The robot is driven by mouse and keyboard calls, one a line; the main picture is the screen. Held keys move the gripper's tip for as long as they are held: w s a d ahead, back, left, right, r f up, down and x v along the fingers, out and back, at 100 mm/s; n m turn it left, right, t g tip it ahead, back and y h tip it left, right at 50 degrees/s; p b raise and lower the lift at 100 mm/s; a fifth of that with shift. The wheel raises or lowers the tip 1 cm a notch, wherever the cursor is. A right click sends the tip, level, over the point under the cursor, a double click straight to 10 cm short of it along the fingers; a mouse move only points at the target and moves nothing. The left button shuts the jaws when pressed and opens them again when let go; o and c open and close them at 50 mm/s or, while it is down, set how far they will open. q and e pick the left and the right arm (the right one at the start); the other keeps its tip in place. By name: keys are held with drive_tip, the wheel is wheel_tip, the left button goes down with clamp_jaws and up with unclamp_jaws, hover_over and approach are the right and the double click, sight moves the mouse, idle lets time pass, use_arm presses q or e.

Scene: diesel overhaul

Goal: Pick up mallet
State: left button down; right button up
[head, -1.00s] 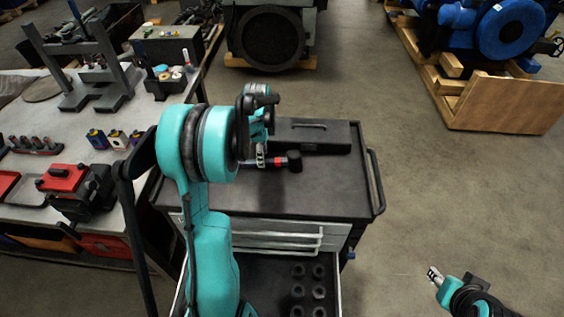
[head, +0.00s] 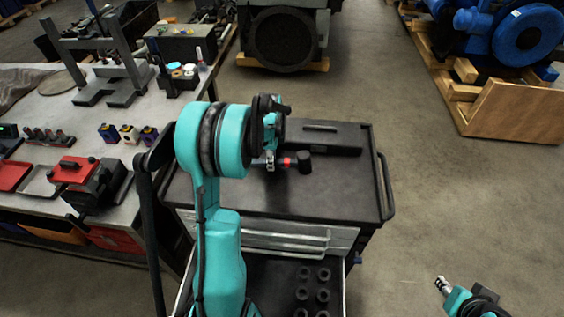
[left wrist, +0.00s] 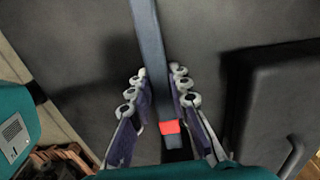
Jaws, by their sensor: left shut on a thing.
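The mallet has a black head (head: 304,162) with a red band beside it, and it lies over the top of the tool cart. My left gripper (head: 270,161) is at the mallet's handle, just left of the red band, partly hidden by my arm. In the left wrist view the grey-blue handle (left wrist: 151,45) runs between the two fingers of the left gripper (left wrist: 160,95), which is shut on it. The red band (left wrist: 169,127) shows low between the fingers. I cannot tell whether the mallet touches the cart top. My right gripper (head: 442,285) is empty, far right.
The tool cart (head: 340,200) has a dark case (head: 325,137) behind the mallet, a side handle (head: 386,185) and an open drawer with black sockets (head: 322,295). A workbench (head: 85,120) with tools stands left. Open floor lies to the right, before a wooden crate (head: 520,108).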

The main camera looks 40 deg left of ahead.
use_arm(q)
drive_tip(key=shift+r, duration=0.4)
drive_tip(key=r, duration=0.2)
drive_tip(key=d+r+p, duration=0.1)
drive_tip(key=r, duration=0.1)
drive_tip(key=shift+w, duration=0.1)
drive_tip(key=w+d+r, duration=0.1)
drive_tip(key=d+r, duration=0.2)
drive_tip(key=d, duration=0.2)
drive_tip(key=d+r+p, duration=0.1)
drive_tip(key=d+r, duration=0.2)
drive_tip(key=d, duration=0.2)
drive_tip(key=shift+w+d, duration=0.3)
drive_tip(key=shift+w, duration=0.1)
drive_tip(key=c, duration=2.2)
unclamp_jaws()
drive_tip(key=shift+r, duration=0.1)
clamp_jaws()
wheel_tip(320, 180, up, 4)
drive_tip(key=p, duration=0.3)
